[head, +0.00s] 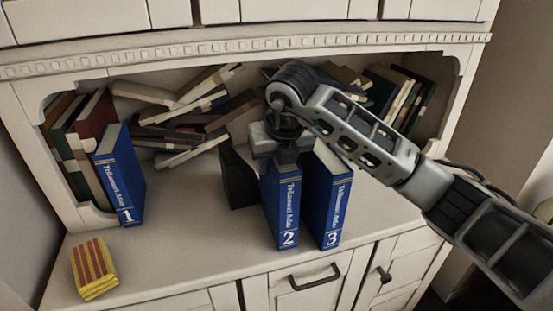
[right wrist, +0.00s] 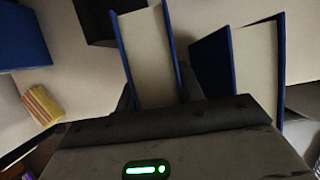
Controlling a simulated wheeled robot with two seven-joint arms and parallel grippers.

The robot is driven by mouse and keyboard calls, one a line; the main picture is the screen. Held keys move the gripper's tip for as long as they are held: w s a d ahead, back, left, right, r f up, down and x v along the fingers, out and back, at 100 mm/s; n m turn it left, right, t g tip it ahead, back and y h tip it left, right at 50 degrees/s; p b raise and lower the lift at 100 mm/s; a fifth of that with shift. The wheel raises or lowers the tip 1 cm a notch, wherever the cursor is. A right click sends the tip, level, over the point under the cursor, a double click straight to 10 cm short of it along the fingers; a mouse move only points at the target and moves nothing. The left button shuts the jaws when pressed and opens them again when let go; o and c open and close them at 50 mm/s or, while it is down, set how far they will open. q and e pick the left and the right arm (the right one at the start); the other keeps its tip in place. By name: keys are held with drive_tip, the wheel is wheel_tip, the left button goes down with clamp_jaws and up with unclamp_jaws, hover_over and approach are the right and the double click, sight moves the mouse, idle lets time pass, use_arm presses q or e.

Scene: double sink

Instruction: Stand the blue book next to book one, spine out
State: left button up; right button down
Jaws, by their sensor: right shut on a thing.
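Blue book two (head: 281,212) stands upright with its numbered spine facing out toward the front of the shelf. My right gripper (head: 280,158) comes down on it from above and is shut on its top. In the right wrist view, the pages of book two (right wrist: 150,60) show between the fingers. Blue book one (head: 120,178) stands to the left, spine out, by the row of books at the shelf's left end, with a wide gap to book two. Blue book three (head: 328,200) stands close to the right of book two, spine out. My left gripper is out of view.
A dark block-like thing (head: 238,180) stands just left of and behind book two. A yellow and red striped object (head: 94,268) lies at the front left. Tumbled books (head: 180,125) fill the back. The ledge (head: 190,220) between books one and two is clear.

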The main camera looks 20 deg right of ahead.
drive_tip(key=c, duration=0.9)
unclamp_jaws()
drive_tip(key=shift+f, duration=0.1)
